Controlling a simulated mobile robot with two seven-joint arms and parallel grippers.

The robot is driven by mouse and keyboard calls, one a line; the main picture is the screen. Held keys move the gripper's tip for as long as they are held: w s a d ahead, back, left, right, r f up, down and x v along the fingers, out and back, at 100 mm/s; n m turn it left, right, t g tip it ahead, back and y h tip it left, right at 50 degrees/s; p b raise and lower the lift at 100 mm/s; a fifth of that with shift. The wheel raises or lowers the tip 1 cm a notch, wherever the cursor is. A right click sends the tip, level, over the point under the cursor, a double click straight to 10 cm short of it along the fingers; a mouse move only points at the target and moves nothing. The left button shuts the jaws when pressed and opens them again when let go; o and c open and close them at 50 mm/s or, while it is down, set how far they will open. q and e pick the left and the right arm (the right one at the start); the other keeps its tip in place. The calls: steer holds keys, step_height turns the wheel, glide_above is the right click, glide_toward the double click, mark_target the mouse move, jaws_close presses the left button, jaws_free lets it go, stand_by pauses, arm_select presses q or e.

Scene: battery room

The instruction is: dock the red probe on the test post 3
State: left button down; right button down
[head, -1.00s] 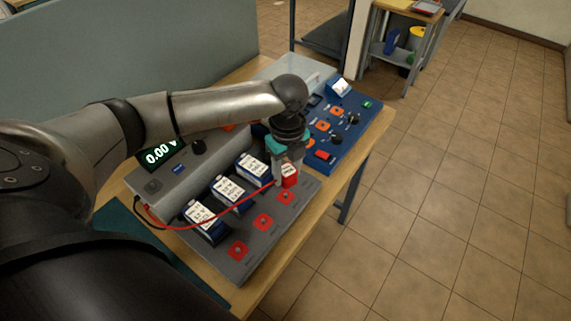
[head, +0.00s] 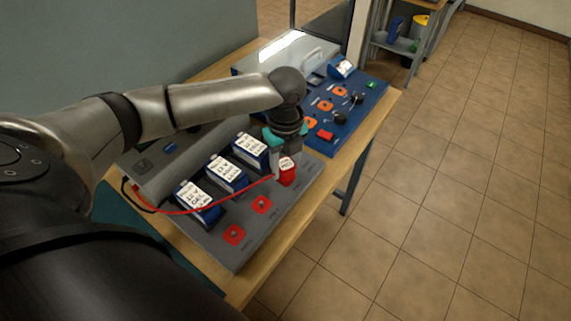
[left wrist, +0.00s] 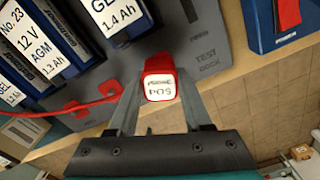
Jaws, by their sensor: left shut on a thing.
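The red probe (head: 287,176) with a white label is held upright in my left gripper (head: 289,160), over the far right end of the grey test board (head: 250,241). My left gripper is shut on it. In the left wrist view the probe (left wrist: 159,81) sits between the two fingers, its label facing the camera. Two red square posts show on the board, a near one (head: 234,235) and a middle one (head: 262,204). The third post in this row is hidden under the probe, so I cannot tell whether the probe touches it. My right gripper is not in view.
Several labelled batteries (head: 227,173) stand in a row beside the posts. The red lead (head: 205,211) runs past them to the probe. A blue panel (head: 345,113) with knobs and orange sockets lies beyond. Tiled floor is open right of the wooden table (head: 312,205).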

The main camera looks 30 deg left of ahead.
arm_select(q)
steer(key=shift+p, duration=0.3)
stand_by(0.5)
steer(key=shift+p, duration=0.3)
stand_by(0.7)
steer(key=shift+p, duration=0.5)
steer(key=shift+f+b, duration=0.3)
steer(key=shift+f, duration=0.45)
steer(key=c, duration=0.6)
jaws_free()
steer(key=shift+r, duration=0.15)
